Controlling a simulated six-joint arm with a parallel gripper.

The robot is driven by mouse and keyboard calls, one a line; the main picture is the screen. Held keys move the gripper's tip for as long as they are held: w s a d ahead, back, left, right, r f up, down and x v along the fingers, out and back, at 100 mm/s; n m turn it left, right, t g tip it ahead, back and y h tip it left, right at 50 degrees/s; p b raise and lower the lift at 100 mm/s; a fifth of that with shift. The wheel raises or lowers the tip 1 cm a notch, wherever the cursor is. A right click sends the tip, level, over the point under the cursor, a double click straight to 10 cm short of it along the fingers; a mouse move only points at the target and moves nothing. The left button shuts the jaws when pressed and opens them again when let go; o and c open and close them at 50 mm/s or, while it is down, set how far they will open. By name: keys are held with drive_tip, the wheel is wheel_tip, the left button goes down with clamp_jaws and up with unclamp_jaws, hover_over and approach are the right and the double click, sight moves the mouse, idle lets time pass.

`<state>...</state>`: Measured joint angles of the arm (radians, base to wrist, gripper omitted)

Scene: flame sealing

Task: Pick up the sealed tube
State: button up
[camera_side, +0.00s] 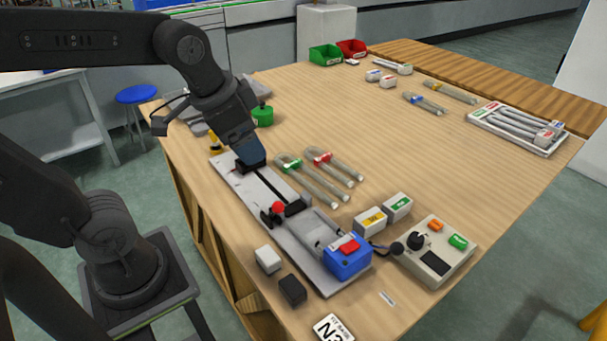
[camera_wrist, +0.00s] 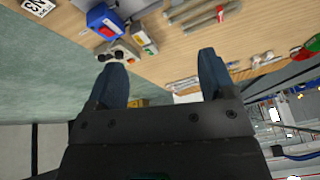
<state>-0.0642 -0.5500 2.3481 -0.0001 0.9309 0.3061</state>
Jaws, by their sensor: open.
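I cannot tell which tube is the sealed one. A tube with a green clip (camera_side: 312,182) and one with a red clip (camera_side: 340,168) lie side by side on the table, right of the sealing rig (camera_side: 233,183). A tube with a blue band (camera_side: 424,103) and one with a yellow band (camera_side: 450,92) lie farther back. Two tubes also show at the top of the wrist view (camera_wrist: 200,18). My gripper (camera_side: 250,153) is over the rig's far end, its tips beside a black block. In the wrist view its fingers (camera_wrist: 162,72) stand wide apart with nothing between them.
The rig carries a red knob (camera_side: 278,207) and a blue box (camera_side: 347,258). A control box (camera_side: 435,252) and small labelled blocks (camera_side: 370,221) stand at its right. A white tray of several tubes (camera_side: 480,119) lies at the far right. The middle of the table is clear.

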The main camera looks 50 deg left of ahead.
drive_tip(key=w+a+f+m+g, duration=0.2)
drive_tip(key=w+a+m, duration=0.5)
drive_tip(key=w, duration=0.5)
drive_tip(key=m+g, duration=0.3)
drive_tip(key=m, duration=0.4)
hover_over(295, 164)
wheel_tip(295, 164, down, 9)
drive_tip(key=f, duration=0.8)
drive_tip(key=shift+s+a+f, duration=0.15)
drive_tip(key=shift+s+f, duration=0.15)
drive_tip(key=shift+f, duration=0.05)
drive_tip(key=shift+w+f, duration=0.15)
drive_tip(key=shift+f, duration=2.5)
drive_tip(key=shift+c, duration=0.4)
drive_tip(key=c, duration=0.6)
